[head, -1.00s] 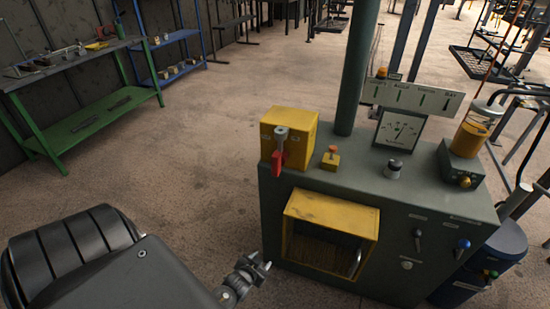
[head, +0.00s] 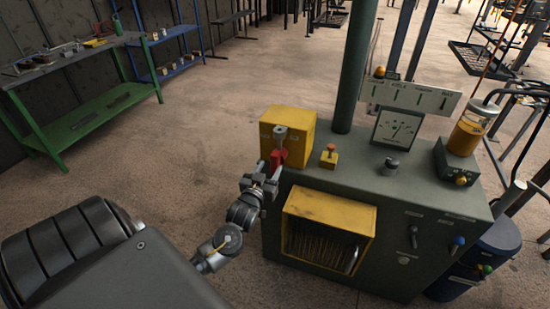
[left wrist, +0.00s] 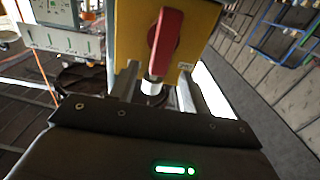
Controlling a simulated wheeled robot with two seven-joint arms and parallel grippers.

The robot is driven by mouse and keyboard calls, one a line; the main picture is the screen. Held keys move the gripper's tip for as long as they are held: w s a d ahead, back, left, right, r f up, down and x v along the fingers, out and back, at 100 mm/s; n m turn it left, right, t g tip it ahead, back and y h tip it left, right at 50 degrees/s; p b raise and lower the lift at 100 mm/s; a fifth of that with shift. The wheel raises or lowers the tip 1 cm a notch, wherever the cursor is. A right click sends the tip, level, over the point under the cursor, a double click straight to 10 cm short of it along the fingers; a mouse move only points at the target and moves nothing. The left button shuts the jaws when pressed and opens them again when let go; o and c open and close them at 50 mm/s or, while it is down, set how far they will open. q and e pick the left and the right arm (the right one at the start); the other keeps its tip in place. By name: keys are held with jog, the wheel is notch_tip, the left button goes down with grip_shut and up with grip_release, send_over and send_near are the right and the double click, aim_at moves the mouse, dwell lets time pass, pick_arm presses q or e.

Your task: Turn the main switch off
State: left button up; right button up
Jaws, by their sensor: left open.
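The main switch is a yellow box (head: 300,128) with a red handle (head: 278,157) on its front, below a grey knob. The box stands on the left end of the grey machine top. My left gripper (head: 267,174) is open, right in front of the handle, and hides its lower part in the head view. In the left wrist view the red handle (left wrist: 168,38) stands before the yellow box (left wrist: 200,25), between the open fingers of the left gripper (left wrist: 157,88). I cannot tell whether a finger touches it. My right gripper is not in view.
The grey cabinet (head: 400,187) carries a yellow-framed opening (head: 330,210), a small yellow button box (head: 329,157), a dial gauge (head: 396,128) and an amber jar (head: 473,127). A green post (head: 355,70) rises behind it. The floor to the left is clear up to the green bench (head: 80,115).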

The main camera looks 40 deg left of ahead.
aim_at(274, 162)
pick_arm(q)
jog(key=x, duration=0.6)
jog(key=shift+w+a+p, duration=0.1)
jog(key=shift+p, duration=0.25)
